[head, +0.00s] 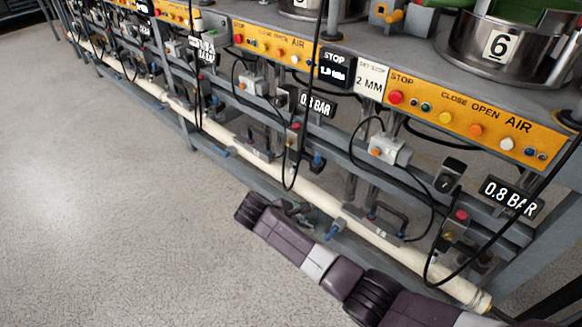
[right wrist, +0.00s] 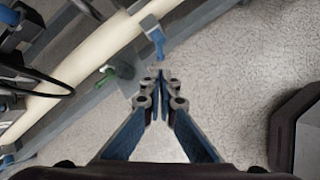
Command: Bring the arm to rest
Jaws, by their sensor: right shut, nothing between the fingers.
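My right arm reaches in from the lower right of the head view, low in front of the machine frame. Its right gripper (head: 297,212) shows partly behind the wrist, close to the cream pipe (head: 322,199). In the right wrist view the right gripper (right wrist: 160,74) has its fingers together with nothing between them. A blue valve handle (right wrist: 153,34) lies just beyond the fingertips in that view; I cannot tell whether they touch. My left gripper is not in view.
Orange control panels (head: 480,120) line the machine frame above. Black hoses (head: 433,215) hang in loops near the pipe. A blue-handled valve (head: 335,229) sits on the lower rail beside my arm. Speckled floor (head: 110,210) is clear to the left.

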